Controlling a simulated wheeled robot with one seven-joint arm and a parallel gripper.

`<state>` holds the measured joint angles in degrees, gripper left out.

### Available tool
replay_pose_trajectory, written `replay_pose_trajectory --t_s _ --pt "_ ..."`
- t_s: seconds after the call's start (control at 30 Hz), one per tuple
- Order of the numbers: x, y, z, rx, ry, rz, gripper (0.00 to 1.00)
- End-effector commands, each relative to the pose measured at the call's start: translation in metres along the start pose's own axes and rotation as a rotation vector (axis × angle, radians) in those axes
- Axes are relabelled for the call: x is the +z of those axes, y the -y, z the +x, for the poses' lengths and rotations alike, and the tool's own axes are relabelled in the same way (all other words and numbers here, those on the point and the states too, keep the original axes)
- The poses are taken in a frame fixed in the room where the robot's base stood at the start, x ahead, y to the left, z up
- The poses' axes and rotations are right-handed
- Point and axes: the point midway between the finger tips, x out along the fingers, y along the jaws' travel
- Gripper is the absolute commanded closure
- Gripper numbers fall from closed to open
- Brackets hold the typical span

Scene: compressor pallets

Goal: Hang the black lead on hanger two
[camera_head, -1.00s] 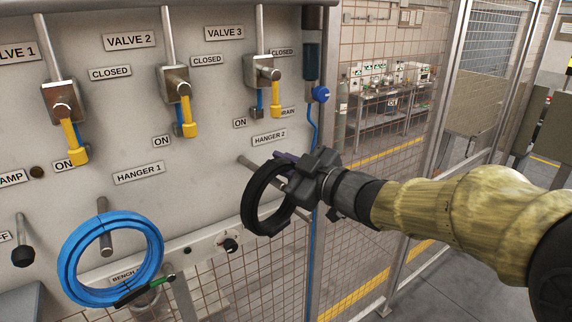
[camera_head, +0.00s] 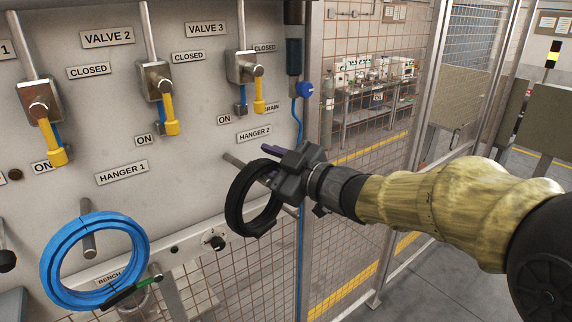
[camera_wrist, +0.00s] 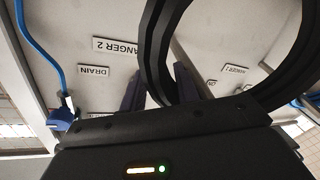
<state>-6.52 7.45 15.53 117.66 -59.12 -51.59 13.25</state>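The black lead (camera_head: 236,209) is a coiled ring hanging upright from my gripper (camera_head: 277,165), in front of the panel's right end. In the wrist view, the lead (camera_wrist: 153,45) passes between the two purple fingers of my gripper (camera_wrist: 158,90), which are closed on it. Hanger two is a grey peg (camera_head: 233,160) below the HANGER 2 label (camera_head: 254,133). It shows to the upper left of the coil, and the gripper and coil hide part of it. I cannot tell whether the coil is around the peg or beside it.
A blue coil (camera_head: 60,281) hangs on the hanger 1 peg (camera_head: 88,226) at left. Yellow-handled valves (camera_head: 171,112) line the panel above. A blue hose (camera_head: 299,130) runs down its right edge. Wire mesh fence (camera_head: 345,235) stands to the right.

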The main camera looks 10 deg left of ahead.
Motion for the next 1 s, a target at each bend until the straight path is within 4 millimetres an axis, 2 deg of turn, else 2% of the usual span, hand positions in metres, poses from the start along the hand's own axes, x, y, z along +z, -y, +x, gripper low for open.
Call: replay_pose_trajectory --t_s 0.03,0.13,0.27,0.8,1.0 --pt "0.005 0.005 0.0 -0.01 0.008 0.002 0.64" --pt "0.006 0.005 -0.009 -0.008 0.007 0.001 0.64" --pt "0.006 0.006 -0.029 -0.005 0.007 -0.001 0.64" --pt "0.001 0.002 -0.138 0.007 -0.003 -0.003 0.64" --pt "0.0 0.001 -0.173 0.007 -0.005 -0.003 0.64"
